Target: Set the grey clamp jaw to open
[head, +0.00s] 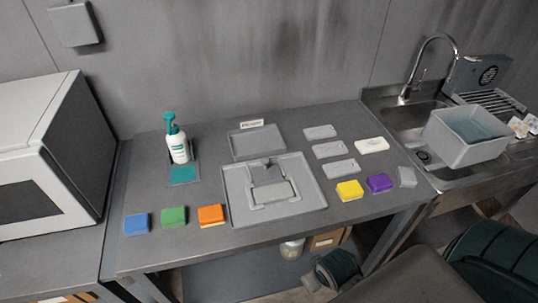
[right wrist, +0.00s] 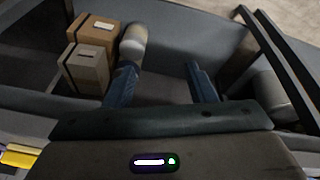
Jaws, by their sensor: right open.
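The grey clamp (head: 271,192) sits in a light grey tray (head: 310,203) in the middle of the bench in the head view. It shows a pale flat plate between two side arms, with a small bracket behind it. Whether its jaw is open or closed is too small to tell. My right gripper (right wrist: 162,82) is open and empty in the right wrist view, its two fingers far apart. It points at the space under a bench, away from the clamp. My left gripper is not in view.
Blue (head: 137,224), green (head: 174,217), orange (head: 211,215), yellow (head: 349,190) and purple (head: 380,182) sponges line the bench front. A pump bottle (head: 177,142) stands behind left, pale blocks (head: 330,150) behind right. A sink with a grey bin (head: 459,149) is right. Cardboard boxes (right wrist: 88,72) sit below.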

